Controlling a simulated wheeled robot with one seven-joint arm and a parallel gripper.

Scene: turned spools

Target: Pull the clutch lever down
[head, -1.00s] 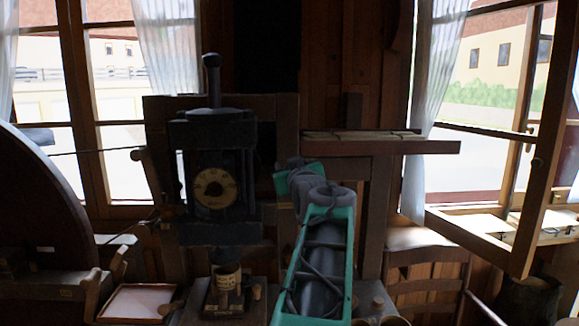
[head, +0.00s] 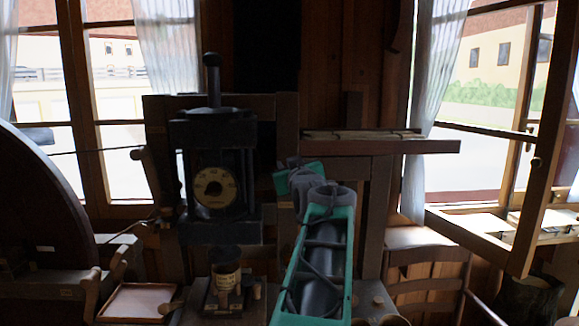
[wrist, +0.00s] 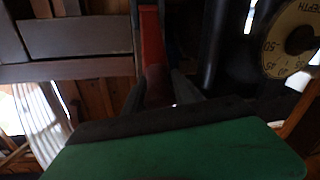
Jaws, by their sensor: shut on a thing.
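The clutch lever (wrist: 151,30) shows in the wrist view as a red bar with a darker, brownish-red grip end. My gripper (wrist: 158,88) is shut on that grip end, with one dark finger on each side of it. In the head view my green and grey arm reaches toward the right side of the black press (head: 213,130). The lever and my fingertips cannot be made out there, hidden behind my arm or lost in the dark.
The press carries a round depth dial (head: 215,188), also large at the right of the wrist view (wrist: 292,40). A cup-like piece (head: 226,278) stands below the press. A wooden shelf (head: 430,147) is at right. A shallow tray (head: 138,301) lies at lower left.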

